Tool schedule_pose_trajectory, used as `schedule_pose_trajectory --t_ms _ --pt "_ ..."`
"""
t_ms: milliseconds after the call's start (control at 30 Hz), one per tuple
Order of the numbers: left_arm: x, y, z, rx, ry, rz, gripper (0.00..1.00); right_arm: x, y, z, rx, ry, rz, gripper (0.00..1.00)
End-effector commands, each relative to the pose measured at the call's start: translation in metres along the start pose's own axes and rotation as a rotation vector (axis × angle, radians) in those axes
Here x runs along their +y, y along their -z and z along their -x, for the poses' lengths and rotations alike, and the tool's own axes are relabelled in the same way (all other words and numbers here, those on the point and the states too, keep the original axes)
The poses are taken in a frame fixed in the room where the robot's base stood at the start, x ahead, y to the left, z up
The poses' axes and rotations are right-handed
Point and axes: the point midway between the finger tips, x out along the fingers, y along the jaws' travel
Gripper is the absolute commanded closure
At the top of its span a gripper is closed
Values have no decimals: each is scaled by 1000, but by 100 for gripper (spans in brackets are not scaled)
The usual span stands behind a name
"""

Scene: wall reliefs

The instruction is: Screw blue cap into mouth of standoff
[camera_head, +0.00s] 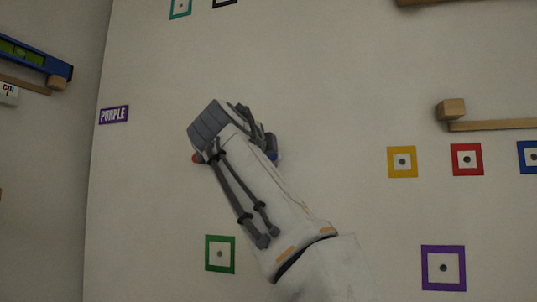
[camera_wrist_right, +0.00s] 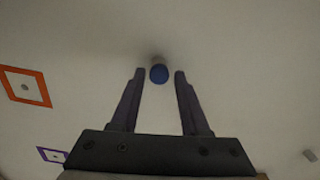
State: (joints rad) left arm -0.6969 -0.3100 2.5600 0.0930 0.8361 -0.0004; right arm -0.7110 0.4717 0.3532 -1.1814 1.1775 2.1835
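The blue cap (camera_wrist_right: 159,73) shows in the right wrist view, round and seen from its end, between the two fingertips of my right gripper (camera_wrist_right: 160,74). A gap shows on each side of it, so the fingers are open. A small greyish standoff (camera_wrist_right: 157,59) shows just behind the cap against the wall; I cannot tell how far the cap is in its mouth. In the head view my right gripper (camera_head: 258,128) is at the wall, its fingertips mostly hidden by my own wrist. My left gripper is not in view.
Coloured square frames with dark centres are on the wall: green (camera_head: 220,254), yellow (camera_head: 402,162), red (camera_head: 467,159) and purple (camera_head: 443,268). A PURPLE label (camera_head: 114,115) is at left. A wooden ledge (camera_head: 495,125) juts out at right. The wall around the gripper is mostly bare.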

Motion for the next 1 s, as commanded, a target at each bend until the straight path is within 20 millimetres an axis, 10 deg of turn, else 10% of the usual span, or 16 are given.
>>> schedule_pose_trajectory --t_ms 1000 --pt "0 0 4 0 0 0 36 1 0 0 -2 -2 1020 55"
